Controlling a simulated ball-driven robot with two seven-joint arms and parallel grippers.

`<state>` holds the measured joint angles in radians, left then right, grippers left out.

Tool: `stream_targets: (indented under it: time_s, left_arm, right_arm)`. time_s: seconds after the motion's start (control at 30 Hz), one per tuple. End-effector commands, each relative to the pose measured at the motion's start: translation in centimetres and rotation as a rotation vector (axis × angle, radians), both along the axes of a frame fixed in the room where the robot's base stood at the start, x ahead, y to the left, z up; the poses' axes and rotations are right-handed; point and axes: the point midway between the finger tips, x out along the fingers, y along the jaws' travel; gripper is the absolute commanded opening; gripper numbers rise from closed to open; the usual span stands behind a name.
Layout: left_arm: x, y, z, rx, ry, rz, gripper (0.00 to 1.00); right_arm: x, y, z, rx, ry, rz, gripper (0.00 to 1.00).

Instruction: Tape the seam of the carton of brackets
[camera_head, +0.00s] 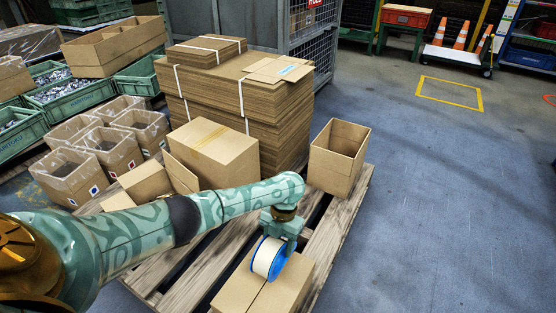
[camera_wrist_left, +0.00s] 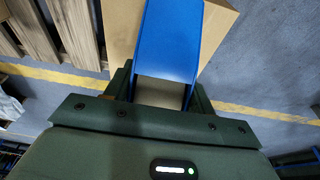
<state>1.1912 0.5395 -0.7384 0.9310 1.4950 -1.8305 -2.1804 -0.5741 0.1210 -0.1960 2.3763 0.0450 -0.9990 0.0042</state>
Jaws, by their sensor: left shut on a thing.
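A closed brown carton (camera_head: 288,286) sits on the wooden pallet at the bottom of the head view, with a seam line along its top. My left gripper (camera_head: 280,236) is above its far end, shut on a tape roll (camera_head: 268,258) with a blue rim and pale tape. I cannot tell whether the roll touches the carton top. In the left wrist view the blue holder of the roll (camera_wrist_left: 168,40) stands between the fingers of my left gripper (camera_wrist_left: 163,92), with the carton (camera_wrist_left: 121,25) behind it. My right gripper is not in view.
The pallet (camera_head: 339,222) also bears an open empty carton (camera_head: 333,160), a closed carton (camera_head: 222,148) and strapped stacks of flat cardboard (camera_head: 245,95). Open part boxes (camera_head: 62,172) and green crates (camera_head: 68,98) stand at the left.

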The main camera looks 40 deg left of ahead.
Motion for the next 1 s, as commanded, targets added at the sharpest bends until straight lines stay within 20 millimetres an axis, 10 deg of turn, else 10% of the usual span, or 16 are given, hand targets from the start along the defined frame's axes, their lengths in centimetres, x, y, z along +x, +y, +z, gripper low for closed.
stream_targets:
  time_s: [1.0]
  left_arm:
    - [0.1,0.0,-1.1,-0.001,-0.001,0.002,0.32]
  right_arm:
    - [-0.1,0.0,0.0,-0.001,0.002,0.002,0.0]
